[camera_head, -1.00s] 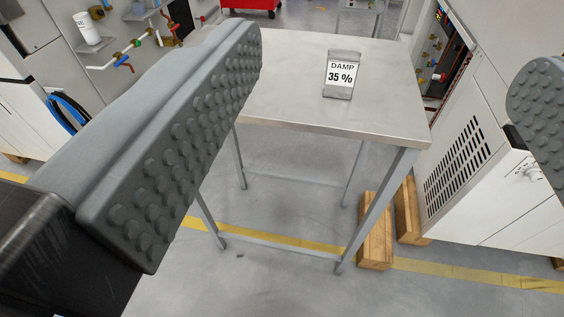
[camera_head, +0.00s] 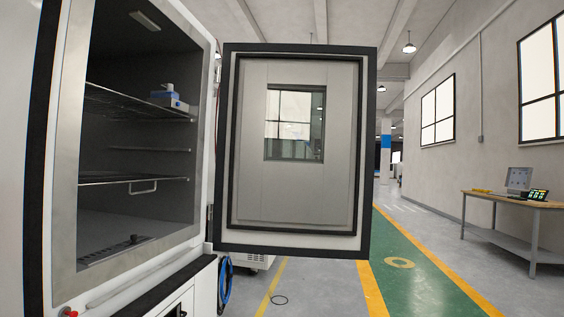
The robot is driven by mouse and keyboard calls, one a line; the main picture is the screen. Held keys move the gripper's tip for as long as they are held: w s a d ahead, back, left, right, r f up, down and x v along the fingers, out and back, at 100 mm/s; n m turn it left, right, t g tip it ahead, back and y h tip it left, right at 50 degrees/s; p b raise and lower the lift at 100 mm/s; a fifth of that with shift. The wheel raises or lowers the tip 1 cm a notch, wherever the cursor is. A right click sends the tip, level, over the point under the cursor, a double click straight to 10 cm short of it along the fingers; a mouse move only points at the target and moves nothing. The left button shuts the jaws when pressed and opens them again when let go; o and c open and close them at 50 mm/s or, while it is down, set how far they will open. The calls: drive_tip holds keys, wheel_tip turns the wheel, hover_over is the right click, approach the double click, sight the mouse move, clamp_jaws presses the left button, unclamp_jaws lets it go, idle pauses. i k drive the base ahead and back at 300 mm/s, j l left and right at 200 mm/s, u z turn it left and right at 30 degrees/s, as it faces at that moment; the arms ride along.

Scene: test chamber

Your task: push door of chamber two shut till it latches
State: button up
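A chamber (camera_head: 206,190) stands at the left with its front open. Its door (camera_head: 245,150) is swung wide open to the right of the opening, with its inner face, dark seal and small window (camera_head: 294,124) towards me. The door's near edge side looks hinged at the chamber's right front edge. No number shows on the chamber, so I cannot tell whether it is chamber two. The latch is not clearly visible. My gripper is not in this view.
Inside the chamber are wire shelves (camera_head: 130,178) and a small blue-and-white device (camera_head: 169,97). A blue coiled hose (camera_head: 225,283) hangs below the door. A workbench (camera_head: 510,200) stands at the right wall. The green walkway (camera_head: 415,262) is clear.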

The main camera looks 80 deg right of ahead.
sight(322, 208)
drive_tip(key=z, duration=2.55)
drive_tip(key=i+l+z, duration=0.1)
drive_tip(key=z, duration=0.25)
drive_tip(key=i+z, duration=0.15)
drive_tip(key=z, duration=0.2)
drive_tip(key=i+l+z, duration=0.1)
drive_tip(key=z, duration=0.3)
drive_tip(key=i, duration=3.55)
drive_tip(key=i+u, duration=0.45)
drive_tip(key=i+l+u, duration=0.4)
drive_tip(key=i, duration=0.15)
drive_tip(key=j+u, duration=0.1)
drive_tip(key=u, duration=1.75)
